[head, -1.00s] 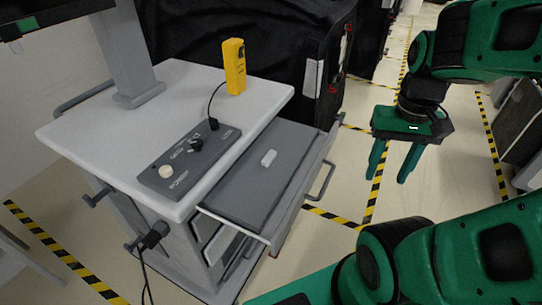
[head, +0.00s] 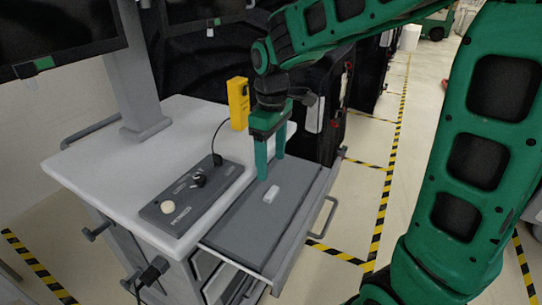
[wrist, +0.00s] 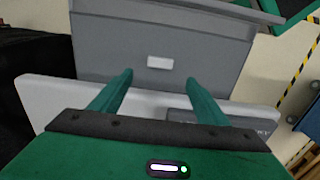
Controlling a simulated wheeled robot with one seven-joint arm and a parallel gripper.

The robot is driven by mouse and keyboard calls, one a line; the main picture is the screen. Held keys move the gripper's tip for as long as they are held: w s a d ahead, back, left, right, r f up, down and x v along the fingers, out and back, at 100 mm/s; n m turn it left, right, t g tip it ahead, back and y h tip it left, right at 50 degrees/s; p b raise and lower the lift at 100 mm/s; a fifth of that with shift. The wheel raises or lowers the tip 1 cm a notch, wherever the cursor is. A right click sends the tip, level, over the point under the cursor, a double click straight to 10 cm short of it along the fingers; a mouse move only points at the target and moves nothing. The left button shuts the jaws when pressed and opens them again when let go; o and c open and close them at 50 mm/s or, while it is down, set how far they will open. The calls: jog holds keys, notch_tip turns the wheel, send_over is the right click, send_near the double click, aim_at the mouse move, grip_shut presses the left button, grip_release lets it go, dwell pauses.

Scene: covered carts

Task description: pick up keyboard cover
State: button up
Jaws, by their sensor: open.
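The keyboard cover (head: 246,222) is a flat dark grey panel lying on the pulled-out tray of the cart, with a small white handle (head: 271,192) on top. My gripper (head: 269,168) points down, open and empty, above the back part of the cover near the cart top's edge. In the wrist view the cover (wrist: 105,45) fills the upper middle. The white handle (wrist: 160,62) shows there just beyond the gap between the fingertips (wrist: 160,78), apart from both fingers.
The white cart top (head: 110,170) carries a grey control panel (head: 188,197), a yellow handheld device (head: 238,104) behind my gripper, and a monitor post (head: 136,70). A black-covered cart (head: 335,85) stands behind. The floor to the right is open, with striped tape.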

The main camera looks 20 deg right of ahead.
aim_at(272, 191)
notch_tip(272, 191, down, 10)
dwell(0.5)
jog(key=c, duration=1.2)
jog(key=shift+o, duration=0.9)
